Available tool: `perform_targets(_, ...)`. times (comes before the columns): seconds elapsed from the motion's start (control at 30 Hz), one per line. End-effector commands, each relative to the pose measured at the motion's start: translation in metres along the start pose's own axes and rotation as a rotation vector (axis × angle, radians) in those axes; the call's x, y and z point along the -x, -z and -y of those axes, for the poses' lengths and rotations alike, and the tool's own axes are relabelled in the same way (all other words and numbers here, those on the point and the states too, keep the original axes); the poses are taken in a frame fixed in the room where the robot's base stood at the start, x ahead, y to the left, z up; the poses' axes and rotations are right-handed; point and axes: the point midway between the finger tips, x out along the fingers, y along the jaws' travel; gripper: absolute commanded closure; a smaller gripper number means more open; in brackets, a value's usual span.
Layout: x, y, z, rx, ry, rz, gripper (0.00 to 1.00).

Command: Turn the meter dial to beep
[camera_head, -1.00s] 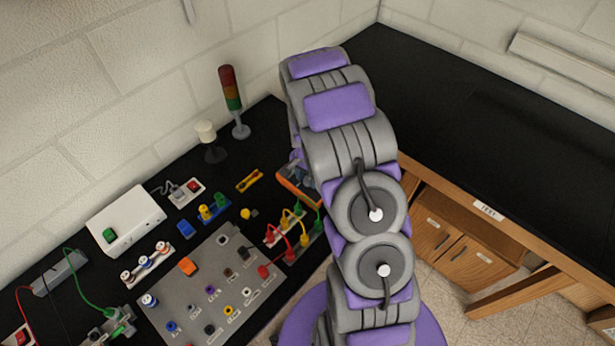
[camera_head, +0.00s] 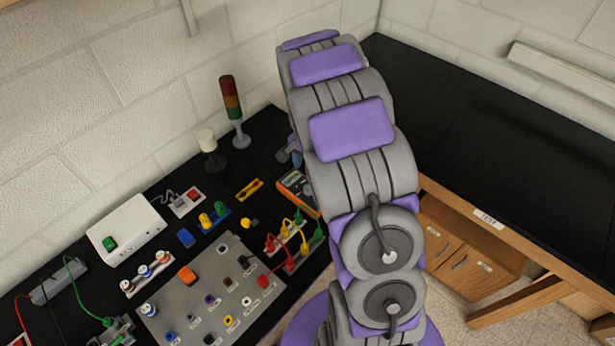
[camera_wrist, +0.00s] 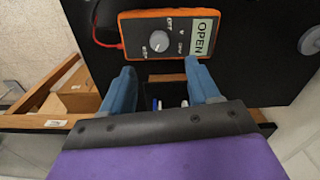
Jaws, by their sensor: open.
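The orange-edged meter (camera_wrist: 172,34) lies on the black bench in the wrist view. Its round grey dial (camera_wrist: 159,41) sits in the middle of the dark face, with small labels around it. The display (camera_wrist: 202,36) reads "OPEN". My gripper (camera_wrist: 161,66) is open and empty, with one blue finger on each side, just short of the meter's near edge and apart from the dial. In the head view the meter (camera_head: 293,185) is partly hidden behind my arm. A red lead plugs in at its left side in the wrist view.
In the head view, a grey panel (camera_head: 190,297) with coloured sockets, colored lead blocks (camera_head: 288,238), a yellow tool (camera_head: 249,190) and a white box (camera_head: 126,229) stand left of my arm. A signal tower (camera_head: 233,108) stands behind. The right bench top (camera_head: 500,130) is clear.

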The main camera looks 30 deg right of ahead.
Motion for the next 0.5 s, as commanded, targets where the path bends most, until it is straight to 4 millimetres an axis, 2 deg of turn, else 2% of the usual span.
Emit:
perform_targets(0.03,0.012,0.001,0.000,0.000,0.002,-0.003,0.39)
perform_targets(0.2,0.043,0.000,0.000,0.000,0.000,-0.002,0.39)
perform_targets(0.3,0.055,0.001,0.000,0.000,0.000,-0.002,0.39)
perform_targets(0.5,0.066,0.000,0.000,0.000,-0.003,0.003,0.39)
